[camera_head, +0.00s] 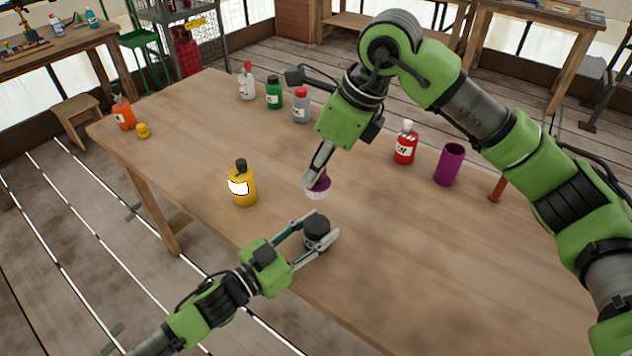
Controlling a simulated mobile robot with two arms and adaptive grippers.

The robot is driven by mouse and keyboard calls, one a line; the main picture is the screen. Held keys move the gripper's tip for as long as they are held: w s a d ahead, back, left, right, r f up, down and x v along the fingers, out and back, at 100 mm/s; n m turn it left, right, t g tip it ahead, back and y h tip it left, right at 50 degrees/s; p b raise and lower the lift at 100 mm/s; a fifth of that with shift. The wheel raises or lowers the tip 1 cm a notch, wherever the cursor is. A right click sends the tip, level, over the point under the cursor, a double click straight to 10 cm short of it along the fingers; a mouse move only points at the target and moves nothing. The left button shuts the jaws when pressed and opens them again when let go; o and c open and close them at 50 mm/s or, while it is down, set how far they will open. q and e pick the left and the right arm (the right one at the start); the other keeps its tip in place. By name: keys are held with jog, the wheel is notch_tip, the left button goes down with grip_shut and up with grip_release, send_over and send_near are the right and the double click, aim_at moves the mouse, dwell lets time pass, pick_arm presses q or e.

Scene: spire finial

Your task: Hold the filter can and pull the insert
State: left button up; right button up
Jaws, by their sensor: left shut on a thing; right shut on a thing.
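The filter can (317,226), a small black cylinder, stands upright on the table near its front edge. My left gripper (322,239) is shut around its sides, one finger on each side. The insert (318,190), purple on top with a white lower part, is in my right gripper (315,178), which is shut on it. In the picture the insert is just above and behind the can, and the two look apart. The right fingers partly hide the insert's top.
A yellow bottle (242,186) stands left of the insert. A red bottle (405,144) and a purple open cylinder (449,165) stand to the right, under my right arm. Green (274,93) and grey (301,105) bottles stand behind. The wooden table's (440,270) front right is clear.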

jog(key=shift+r, duration=1.6)
pick_arm(q)
jog(key=o, duration=1.2)
jog(key=shift+o, duration=0.2)
jog(key=v, duration=1.2)
